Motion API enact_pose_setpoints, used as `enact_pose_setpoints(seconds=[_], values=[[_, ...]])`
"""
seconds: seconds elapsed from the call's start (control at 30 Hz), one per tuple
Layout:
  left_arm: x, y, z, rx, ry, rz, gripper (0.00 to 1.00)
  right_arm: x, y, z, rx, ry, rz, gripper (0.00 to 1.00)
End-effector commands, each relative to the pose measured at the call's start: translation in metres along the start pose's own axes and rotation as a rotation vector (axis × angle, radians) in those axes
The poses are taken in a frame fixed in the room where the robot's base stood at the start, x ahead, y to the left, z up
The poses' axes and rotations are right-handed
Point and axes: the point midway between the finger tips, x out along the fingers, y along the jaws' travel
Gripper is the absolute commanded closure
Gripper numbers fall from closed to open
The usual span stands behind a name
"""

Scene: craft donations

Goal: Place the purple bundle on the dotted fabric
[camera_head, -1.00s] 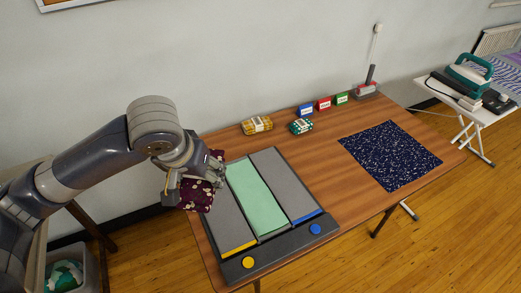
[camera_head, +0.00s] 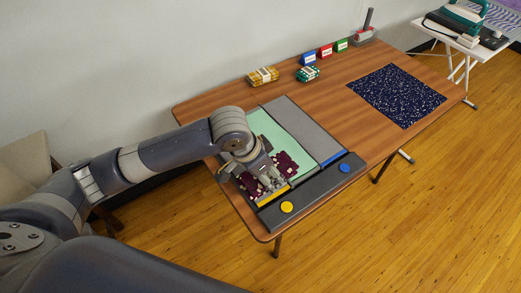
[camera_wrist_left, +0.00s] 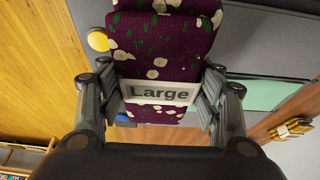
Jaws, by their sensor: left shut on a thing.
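The purple bundle (camera_wrist_left: 160,40) is dark purple cloth with pale flowers and a white band reading "Large". My left gripper (camera_wrist_left: 160,95) is shut on it, one finger at each side of the band. In the head view the bundle (camera_head: 288,163) shows around my left gripper (camera_head: 268,182), over the left part of the grey folding board; I cannot tell whether it touches the board. The dotted fabric (camera_head: 397,95) is a dark navy square with white specks, lying flat on the table to the right. My right gripper is not in view.
A yellow bundle (camera_head: 263,76) and a green bundle (camera_head: 308,73) lie at the back. Bare wood separates board and fabric.

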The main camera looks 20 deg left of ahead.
Motion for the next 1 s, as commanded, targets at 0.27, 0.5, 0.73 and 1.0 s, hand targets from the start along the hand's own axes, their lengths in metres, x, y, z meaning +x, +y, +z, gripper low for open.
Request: enact_pose_setpoints(seconds=[0.27, 0.5, 0.73, 1.0], values=[[0.013, -0.070, -0.018, -0.006, -0.001, -0.002, 0.68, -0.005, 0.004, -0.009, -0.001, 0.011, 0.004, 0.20], [0.019, -0.096, -0.025, -0.001, 0.001, 0.000, 0.68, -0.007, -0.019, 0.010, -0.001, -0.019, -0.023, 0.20], [0.038, -0.097, -0.017, 0.000, -0.003, 0.002, 0.68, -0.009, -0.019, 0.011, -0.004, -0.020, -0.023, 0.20], [0.053, -0.098, -0.012, 0.000, 0.000, -0.001, 0.68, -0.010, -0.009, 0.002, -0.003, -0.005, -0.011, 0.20]])
